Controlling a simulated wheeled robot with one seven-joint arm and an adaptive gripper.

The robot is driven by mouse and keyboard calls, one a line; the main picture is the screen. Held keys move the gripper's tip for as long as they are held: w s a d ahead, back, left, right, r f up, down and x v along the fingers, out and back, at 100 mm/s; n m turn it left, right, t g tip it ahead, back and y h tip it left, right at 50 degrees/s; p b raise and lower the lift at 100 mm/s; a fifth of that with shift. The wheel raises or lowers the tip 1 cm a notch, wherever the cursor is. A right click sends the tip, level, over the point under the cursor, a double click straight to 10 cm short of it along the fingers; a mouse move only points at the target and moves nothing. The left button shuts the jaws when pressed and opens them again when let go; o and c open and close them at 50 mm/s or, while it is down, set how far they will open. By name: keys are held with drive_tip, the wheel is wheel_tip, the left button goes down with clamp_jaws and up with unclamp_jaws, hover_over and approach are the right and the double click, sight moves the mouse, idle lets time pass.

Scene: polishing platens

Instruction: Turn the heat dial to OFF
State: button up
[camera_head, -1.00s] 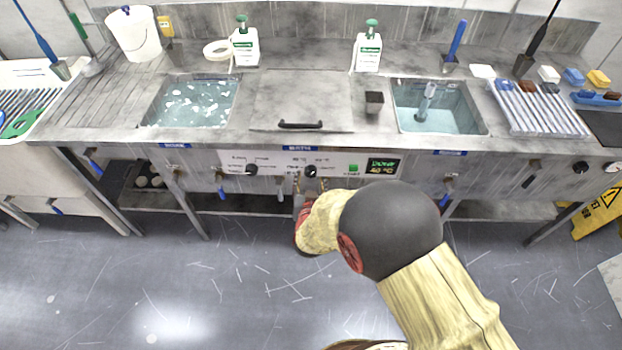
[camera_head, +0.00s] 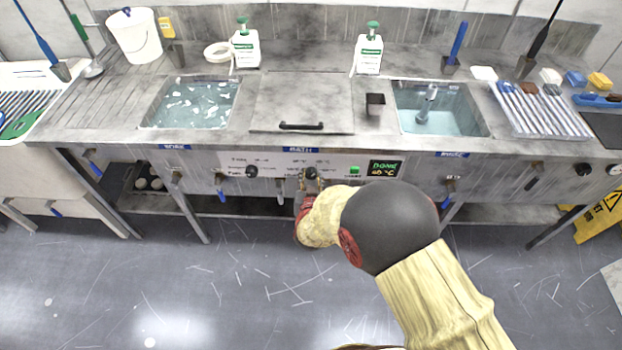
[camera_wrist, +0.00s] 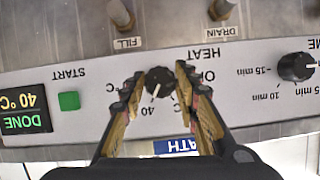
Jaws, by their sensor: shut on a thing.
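The heat dial (camera_wrist: 159,80) is a small black round knob with a white pointer line on the grey front panel. In the upside-down wrist view its pointer is toward the 40 °C mark. The OFF label (camera_wrist: 208,77) is partly hidden behind a finger. My gripper (camera_wrist: 160,74) has one finger on each side of the dial and is shut on it. In the head view the dial (camera_head: 311,173) sits mid-panel under the bath lid, with my fingertips around it; my arm reaches in from lower right.
A time dial (camera_wrist: 296,66) is beside the heat dial, with a green START button (camera_wrist: 69,101) on the other side. The display (camera_wrist: 23,111) reads DONE 40 °C. Fill (camera_wrist: 121,14) and drain (camera_wrist: 221,9) valves stick out below the panel.

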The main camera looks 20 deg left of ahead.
drive_tip(key=c, duration=0.5)
